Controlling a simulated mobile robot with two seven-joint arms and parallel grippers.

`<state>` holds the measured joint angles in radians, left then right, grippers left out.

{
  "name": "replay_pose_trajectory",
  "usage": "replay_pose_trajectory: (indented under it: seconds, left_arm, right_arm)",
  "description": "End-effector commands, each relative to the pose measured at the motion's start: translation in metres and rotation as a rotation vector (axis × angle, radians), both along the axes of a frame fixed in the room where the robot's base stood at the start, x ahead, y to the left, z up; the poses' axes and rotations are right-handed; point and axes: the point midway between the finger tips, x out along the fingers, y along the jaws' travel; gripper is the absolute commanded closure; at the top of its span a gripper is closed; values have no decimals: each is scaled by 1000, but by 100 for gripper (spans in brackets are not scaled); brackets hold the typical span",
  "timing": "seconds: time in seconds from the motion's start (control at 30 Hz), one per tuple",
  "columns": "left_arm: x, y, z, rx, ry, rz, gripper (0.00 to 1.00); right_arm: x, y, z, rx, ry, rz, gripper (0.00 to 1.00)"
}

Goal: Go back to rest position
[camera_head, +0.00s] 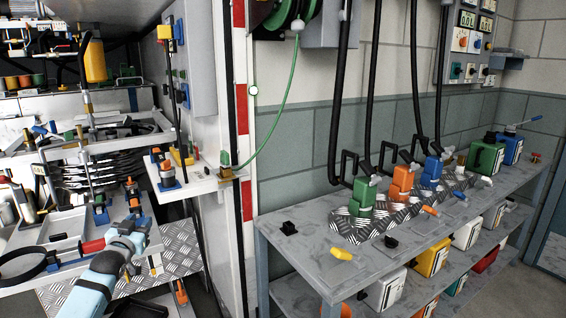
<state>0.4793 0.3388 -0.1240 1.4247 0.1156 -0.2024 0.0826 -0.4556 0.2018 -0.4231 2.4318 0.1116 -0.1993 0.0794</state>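My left arm, light blue with grey joints, comes in from the bottom left in the head view. Its end, where my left gripper (128,240) sits, is over the lower van shelf, among tools. The fingers blend into the clutter, so I cannot tell whether they are open or shut, or whether they hold anything. A red handle (92,246) shows beside the wrist; I cannot tell whether it touches. My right gripper is not in view. On the bench at right stand a green (362,192), an orange (402,182) and a blue (432,171) coupling block, with black hoses hanging above.
The grey bench (300,265) carries a green canister (486,157) and a blue canister (510,149). Below it are several tanks, one yellow (432,260). A small white shelf (195,183) juts from the van. A green hose (283,105) hangs from a reel. Tools crowd the van shelves.

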Motion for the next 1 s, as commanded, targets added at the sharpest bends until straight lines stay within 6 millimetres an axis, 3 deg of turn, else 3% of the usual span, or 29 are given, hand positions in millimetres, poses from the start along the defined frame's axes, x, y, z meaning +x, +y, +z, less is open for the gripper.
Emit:
replay_pose_trajectory:
  seconds: [0.03, 0.17, 0.27, 0.47, 0.6, 0.7, 1.0]
  left_arm:
    - [-14, -17, -16, 2, 5, -25, 61]
    - [-51, -60, -44, 1, 14, -93, 61]
    - [-90, -99, -67, -11, 21, -158, 61]
    - [-204, -188, -101, -84, 37, -311, 61]
    - [-286, -235, -100, -163, 39, -399, 61]
    - [-330, -254, -92, -217, 39, -440, 61]
    - [-424, -280, -55, -358, 34, -505, 61]
  right_arm:
    - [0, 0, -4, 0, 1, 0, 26]
    - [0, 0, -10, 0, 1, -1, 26]
    - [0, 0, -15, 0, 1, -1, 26]
    - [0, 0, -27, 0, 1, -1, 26]
    - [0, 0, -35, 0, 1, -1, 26]
    - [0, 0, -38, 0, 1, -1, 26]
    - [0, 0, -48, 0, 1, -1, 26]
